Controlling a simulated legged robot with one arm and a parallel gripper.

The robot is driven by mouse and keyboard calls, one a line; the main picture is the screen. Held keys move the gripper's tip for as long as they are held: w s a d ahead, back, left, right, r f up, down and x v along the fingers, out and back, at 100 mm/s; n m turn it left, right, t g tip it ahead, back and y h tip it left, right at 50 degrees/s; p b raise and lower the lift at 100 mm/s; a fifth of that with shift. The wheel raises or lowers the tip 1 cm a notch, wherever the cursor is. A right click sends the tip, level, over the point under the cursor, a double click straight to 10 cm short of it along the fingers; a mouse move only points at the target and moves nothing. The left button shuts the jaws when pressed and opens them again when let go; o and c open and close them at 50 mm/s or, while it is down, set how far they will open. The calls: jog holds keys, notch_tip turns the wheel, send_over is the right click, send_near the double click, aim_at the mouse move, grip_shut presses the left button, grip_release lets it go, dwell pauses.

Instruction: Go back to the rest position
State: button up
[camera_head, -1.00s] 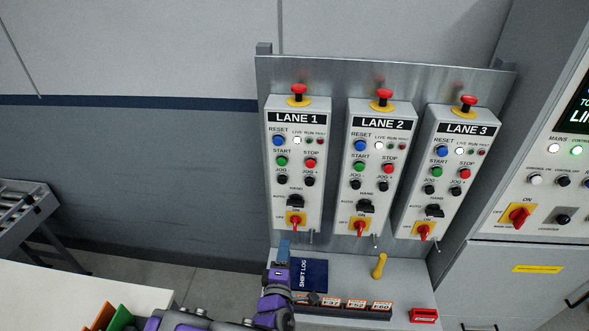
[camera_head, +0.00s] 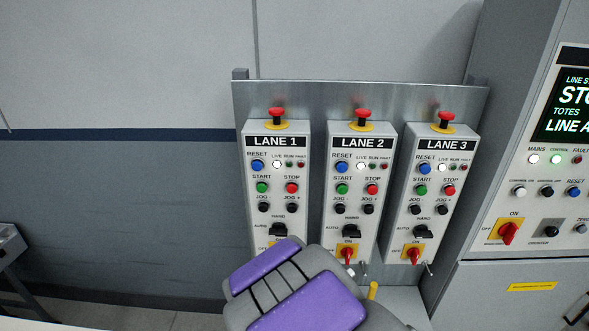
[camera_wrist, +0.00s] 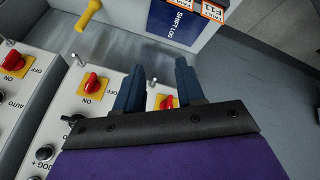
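My arm, with its grey and purple links, rises in the foreground of the head view and hides the bottom of the LANE 1 box (camera_head: 276,180) and most of the shelf. My gripper (camera_wrist: 160,85) shows in the wrist view with its two dark blue fingers apart and nothing between them. Beyond the fingers is a red rotary switch on a yellow plate, apart from them as far as I can tell. I cannot make out the fingertips in the head view.
The LANE 2 box (camera_head: 358,180) and LANE 3 box (camera_head: 438,185) stand beside LANE 1 on a metal backboard (camera_head: 300,97). A control cabinet (camera_head: 530,215) is at right. The wrist view shows a blue SHIFT LOG (camera_wrist: 180,30) and a yellow handle (camera_wrist: 88,15).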

jog(key=s+d+r+m+g+b, duration=0.2)
jog(key=s+d+r, duration=0.3)
jog(key=s, duration=0.8)
jog(key=s+d+r+m+g+y+b, duration=0.1)
jog(key=s+d+r+m+g+b, duration=0.2)
jog(key=s, duration=1.1)
jog(key=d+r+g, duration=0.2)
jog(key=d, duration=0.2)
jog(key=shift+s+d+r+g, duration=0.25)
jog(key=shift+r+g, duration=0.05)
